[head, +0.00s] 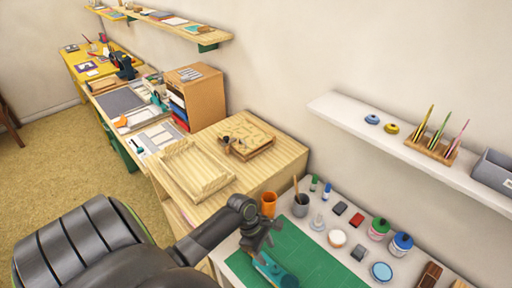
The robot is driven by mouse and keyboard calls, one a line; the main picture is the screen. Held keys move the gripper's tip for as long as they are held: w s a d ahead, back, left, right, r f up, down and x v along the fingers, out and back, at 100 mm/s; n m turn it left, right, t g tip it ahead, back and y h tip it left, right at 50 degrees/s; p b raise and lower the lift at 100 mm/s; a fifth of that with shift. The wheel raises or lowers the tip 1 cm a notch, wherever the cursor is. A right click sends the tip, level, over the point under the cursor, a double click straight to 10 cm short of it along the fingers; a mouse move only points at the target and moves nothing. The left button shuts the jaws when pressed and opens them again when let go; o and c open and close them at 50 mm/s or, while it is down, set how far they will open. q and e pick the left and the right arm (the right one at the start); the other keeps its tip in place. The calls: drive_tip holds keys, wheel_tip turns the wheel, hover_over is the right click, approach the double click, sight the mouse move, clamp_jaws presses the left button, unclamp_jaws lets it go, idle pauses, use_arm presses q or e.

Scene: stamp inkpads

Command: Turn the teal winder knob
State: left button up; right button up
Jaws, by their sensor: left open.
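A teal device (278,272) with a rounded body lies on the green cutting mat (310,264), at the bottom of the head view. It may carry the teal winder knob, but I cannot make out a separate knob. My left gripper (262,246) is open, pointing down just above and beside the device's left end. It partly covers that end, and I cannot tell whether it touches. My right gripper is not in view.
An orange cup (269,204) and a grey cup (300,206) stand behind the mat. Ink bottles (401,245), a blue round pad (381,272) and small blocks stand to the right. A wooden tray (195,172) lies on the wooden bench. A white shelf (345,112) hangs above.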

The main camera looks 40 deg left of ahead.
use_arm(q)
drive_tip(key=v, duration=0.8)
idle(0.4)
drive_tip(key=s+d+r+m+t+y, duration=0.25)
drive_tip(key=s+m+y, duration=0.35)
drive_tip(key=s+m, duration=1.25)
wheel_tip(320, 180, down, 29)
drive_tip(key=w+a+m+g+b, duration=0.2)
drive_tip(key=w+m+b, duration=0.1)
drive_tip(key=b, duration=0.4)
drive_tip(key=s+f+b, duration=0.3)
drive_tip(key=s+f, duration=0.5)
drive_tip(key=f, duration=0.4)
drive_tip(key=s+d+f+b, duration=0.1)
drive_tip(key=s+f+b, duration=0.2)
drive_tip(key=s+f, duration=0.4)
wheel_tip(320, 180, down, 5)
drive_tip(key=shift+s+r+g+h+b, duration=0.1)
drive_tip(key=shift+s+g+h+b, duration=0.2)
drive_tip(key=shift+s+g+h, duration=0.1)
